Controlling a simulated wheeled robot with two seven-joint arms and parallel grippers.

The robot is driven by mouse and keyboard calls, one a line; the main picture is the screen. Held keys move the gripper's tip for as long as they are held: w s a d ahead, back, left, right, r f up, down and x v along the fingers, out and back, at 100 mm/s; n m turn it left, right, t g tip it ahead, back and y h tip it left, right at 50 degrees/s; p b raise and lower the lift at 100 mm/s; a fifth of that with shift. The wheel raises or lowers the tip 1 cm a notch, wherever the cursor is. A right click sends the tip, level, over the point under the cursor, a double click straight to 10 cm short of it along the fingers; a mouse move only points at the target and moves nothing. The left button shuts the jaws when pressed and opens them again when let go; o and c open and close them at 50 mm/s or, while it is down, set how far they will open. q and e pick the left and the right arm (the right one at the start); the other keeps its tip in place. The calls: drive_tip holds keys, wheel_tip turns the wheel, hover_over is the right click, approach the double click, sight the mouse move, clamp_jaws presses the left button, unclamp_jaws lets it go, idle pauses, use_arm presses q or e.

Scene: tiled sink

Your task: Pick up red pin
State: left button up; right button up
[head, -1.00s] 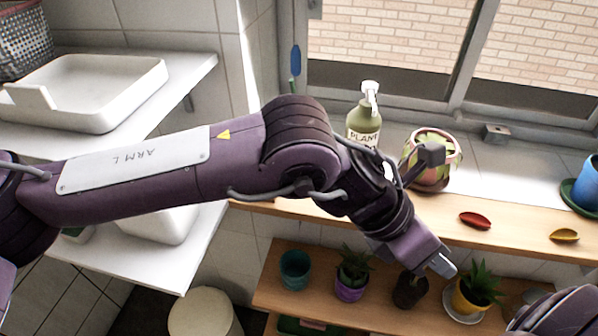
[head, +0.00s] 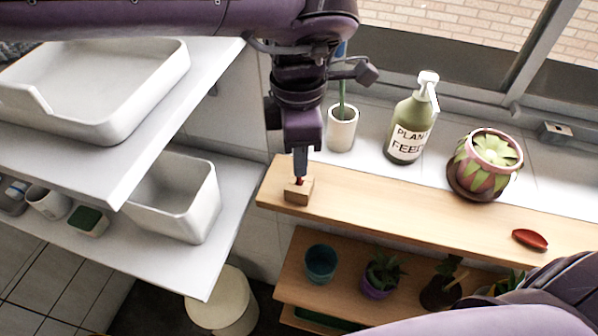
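A small wooden block (head: 298,193) sits near the left end of the upper wooden shelf. A bit of a red pin (head: 299,181) shows at the top of the block, mostly hidden by my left gripper. My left gripper (head: 300,174) points down directly over the block, its fingertips at the pin. The fingers are seen edge-on, so I cannot tell whether they are apart or closed on the pin. My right gripper is out of view; only purple parts of my arm show at the lower right.
The upper shelf (head: 400,205) is bare between the block and a red dish (head: 530,240). Behind it stand a white cup (head: 342,130), a plant feed bottle (head: 408,130) and a patterned pot (head: 485,170). White shelves with a tray (head: 120,115) are at the left.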

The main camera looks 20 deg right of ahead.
sight(299, 179)
use_arm(q)
wheel_tip(299, 179, down, 5)
drive_tip(key=shift+r+p, duration=0.2)
drive_tip(key=shift+p, duration=0.7)
drive_tip(key=shift+d+f, duration=0.1)
drive_tip(key=shift+f, duration=0.1)
clamp_jaws()
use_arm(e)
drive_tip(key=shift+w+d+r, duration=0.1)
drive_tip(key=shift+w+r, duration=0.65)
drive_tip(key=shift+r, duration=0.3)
